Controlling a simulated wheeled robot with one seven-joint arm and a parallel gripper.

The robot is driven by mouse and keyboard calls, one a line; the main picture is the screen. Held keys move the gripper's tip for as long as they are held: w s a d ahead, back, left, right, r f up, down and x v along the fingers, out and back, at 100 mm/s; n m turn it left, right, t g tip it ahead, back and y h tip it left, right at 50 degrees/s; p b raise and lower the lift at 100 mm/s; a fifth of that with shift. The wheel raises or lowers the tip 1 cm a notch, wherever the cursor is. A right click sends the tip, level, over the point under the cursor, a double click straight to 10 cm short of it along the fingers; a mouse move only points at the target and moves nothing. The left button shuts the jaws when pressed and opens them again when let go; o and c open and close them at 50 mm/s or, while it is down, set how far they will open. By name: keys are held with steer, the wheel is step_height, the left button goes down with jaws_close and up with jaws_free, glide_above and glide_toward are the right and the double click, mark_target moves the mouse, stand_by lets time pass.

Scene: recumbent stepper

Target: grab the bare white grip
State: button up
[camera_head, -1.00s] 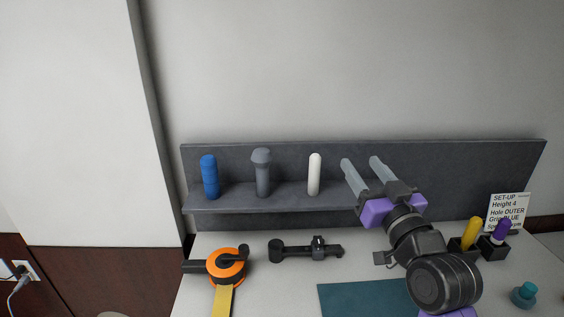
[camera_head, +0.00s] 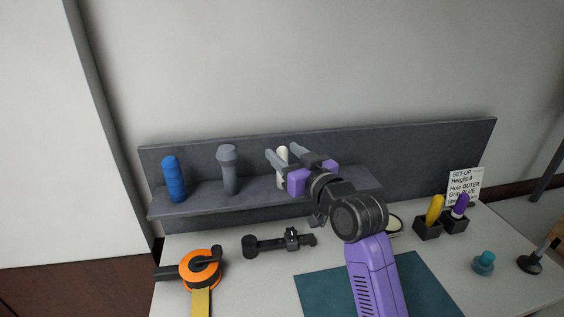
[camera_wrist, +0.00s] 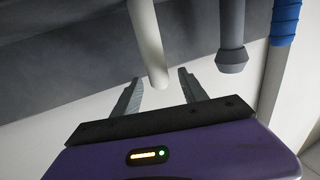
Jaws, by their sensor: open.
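The bare white grip (camera_head: 282,154) stands upright on the dark grey shelf (camera_head: 205,198), partly hidden behind my gripper in the head view. My gripper (camera_head: 283,154) is open, with one finger to each side of the white grip in that view. In the wrist view, the white grip (camera_wrist: 148,50) reaches down between the two open fingers of my gripper (camera_wrist: 161,85). I see no clear contact between fingers and grip.
A grey flared grip (camera_head: 229,170) and a blue ribbed grip (camera_head: 174,180) stand to the left on the shelf. A black clamp-like part (camera_head: 278,241) and an orange round device (camera_head: 200,268) lie on the table below. A card (camera_head: 464,187) stands at right.

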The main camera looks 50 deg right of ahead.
steer(key=shift+x, duration=0.9)
steer(key=shift+c, duration=0.2)
jaws_close()
